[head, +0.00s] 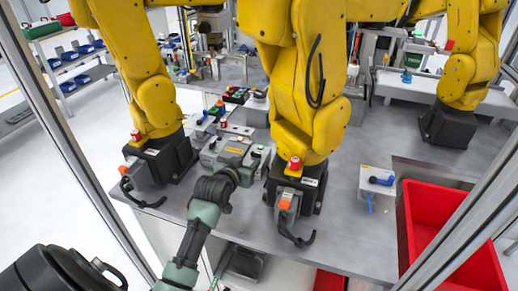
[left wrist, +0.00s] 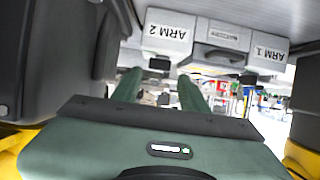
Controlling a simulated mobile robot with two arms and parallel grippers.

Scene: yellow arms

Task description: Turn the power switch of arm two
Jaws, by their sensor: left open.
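Arm two is the middle yellow robot arm (head: 305,95), on a dark base (head: 311,196). A small grey box with an orange part (head: 285,204) is at the base's front; a red knob (head: 295,162) is above it. I cannot tell the switch's position. My left gripper (head: 249,163) is open and empty, left of this base and apart from the orange part. In the left wrist view its two green fingers (left wrist: 158,92) point ahead, and the "ARM 2" label (left wrist: 168,33) shows upside down above them. My right gripper is not in view.
Arm one's base (head: 168,155) stands to the left, with its own orange part and black hook. A grey button box (head: 226,149) lies behind my gripper. A black hook (head: 295,238) sticks out below arm two's box. A red bin (head: 450,238) is at the right.

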